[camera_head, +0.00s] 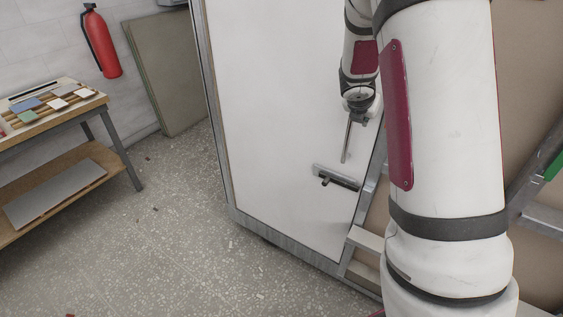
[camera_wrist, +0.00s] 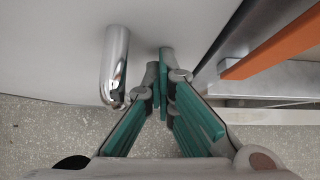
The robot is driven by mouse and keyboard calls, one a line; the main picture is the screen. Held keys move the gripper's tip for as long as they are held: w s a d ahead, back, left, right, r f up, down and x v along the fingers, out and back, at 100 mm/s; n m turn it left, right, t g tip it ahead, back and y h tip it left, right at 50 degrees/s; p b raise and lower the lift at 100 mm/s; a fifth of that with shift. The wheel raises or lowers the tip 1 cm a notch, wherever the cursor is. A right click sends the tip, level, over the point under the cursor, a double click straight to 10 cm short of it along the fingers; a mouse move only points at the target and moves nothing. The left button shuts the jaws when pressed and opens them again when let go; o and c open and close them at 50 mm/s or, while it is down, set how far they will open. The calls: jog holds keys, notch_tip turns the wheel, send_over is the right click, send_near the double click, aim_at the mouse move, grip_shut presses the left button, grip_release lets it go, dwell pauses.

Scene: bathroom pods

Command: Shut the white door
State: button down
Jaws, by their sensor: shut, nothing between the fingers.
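The white door (camera_head: 275,90) stands upright in the head view, with a metal edge trim. It also fills the upper left of the wrist view (camera_wrist: 50,45). On its right side are a slim upright bar (camera_head: 346,142) and a metal latch plate (camera_head: 337,178) below it. My gripper (camera_head: 362,115) is small and partly hidden by its wrist in the head view, close to the bar. In the wrist view its green-padded fingers (camera_wrist: 163,75) are shut and empty, right of a rounded chrome bar (camera_wrist: 116,65). I cannot tell whether they touch the door.
A metal and orange edge (camera_wrist: 270,45) lies right of the fingers. A workbench (camera_head: 75,116) stands at left, with a red fire extinguisher (camera_head: 101,42) and a leaning board (camera_head: 165,75) behind. Framing (camera_head: 368,240) adjoins the door's lower right. The speckled floor (camera_head: 180,240) is mostly clear.

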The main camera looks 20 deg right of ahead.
jog(key=shift+w+d+r, duration=0.2)
jog(key=shift+d+r, duration=0.1)
jog(key=shift+d, duration=0.3)
jog(key=a+f+v, duration=0.1)
jog(key=v, duration=1.1)
jog(key=shift+s+r, duration=0.15)
jog(key=shift+r, duration=0.05)
jog(key=shift+a+r, duration=0.1)
jog(key=shift+a, duration=0.05)
jog(key=s+a+r+m+y, duration=0.3)
jog(key=s+a+m, duration=0.8)
jog(key=s+m, duration=0.1)
jog(key=s+a+r+m+y, duration=0.3)
jog(key=s+a+m+y, duration=0.1)
jog(key=s+a+m, duration=0.7)
jog(key=s+m, duration=0.2)
jog(key=shift+a+m, duration=0.2)
jog(key=shift+m, duration=0.1)
jog(key=shift+w+r, duration=0.1)
